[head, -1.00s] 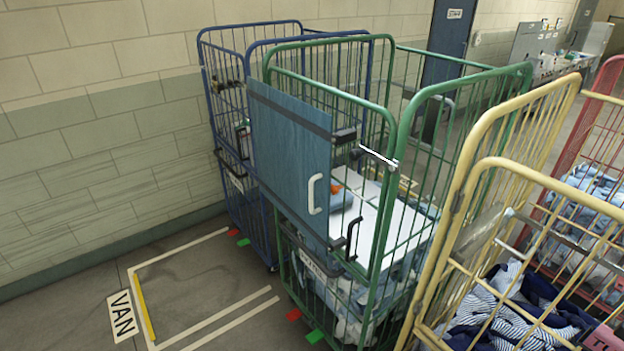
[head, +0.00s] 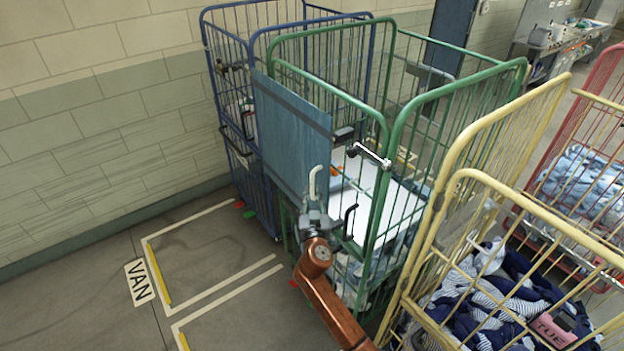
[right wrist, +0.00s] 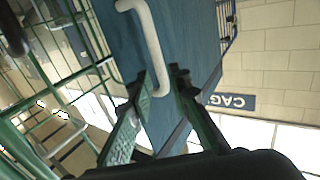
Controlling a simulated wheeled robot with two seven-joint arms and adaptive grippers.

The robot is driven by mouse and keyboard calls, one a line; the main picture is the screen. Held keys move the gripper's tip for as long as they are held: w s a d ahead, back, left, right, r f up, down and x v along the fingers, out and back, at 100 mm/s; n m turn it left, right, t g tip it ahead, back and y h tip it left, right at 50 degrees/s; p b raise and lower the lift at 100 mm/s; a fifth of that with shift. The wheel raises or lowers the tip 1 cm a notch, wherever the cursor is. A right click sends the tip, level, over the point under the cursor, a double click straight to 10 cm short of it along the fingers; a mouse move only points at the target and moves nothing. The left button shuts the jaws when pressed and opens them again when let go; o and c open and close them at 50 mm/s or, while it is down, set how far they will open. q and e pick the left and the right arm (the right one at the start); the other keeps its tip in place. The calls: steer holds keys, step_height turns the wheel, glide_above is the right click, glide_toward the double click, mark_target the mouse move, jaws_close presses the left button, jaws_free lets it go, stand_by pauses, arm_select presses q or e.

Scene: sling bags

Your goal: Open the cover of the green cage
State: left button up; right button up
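The green cage (head: 400,106) stands in the middle of the head view. Its cover is a blue panel (head: 292,135) hanging upright over the front left side, with a white handle (head: 314,182) near its lower right. My right gripper (head: 313,207) is at the lower end of this handle. In the right wrist view, the white handle (right wrist: 149,35) runs down between the two fingertips of my right gripper (right wrist: 162,80), which are apart with a gap beside the handle. Firm contact cannot be told. My left gripper is not in view.
A blue cage (head: 222,105) stands behind the green one against the wall. A yellow cage (head: 447,195) with striped cloths stands close at right, a red cage (head: 598,83) beyond it. Open floor with a VAN sign (head: 139,282) lies at left.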

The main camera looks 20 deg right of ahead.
mark_target(312, 183)
steer(key=shift+p+x, duration=0.55)
steer(key=shift+x, duration=2.6)
steer(key=shift+f, duration=0.1)
steer(key=shift+c, duration=0.6)
jaws_close()
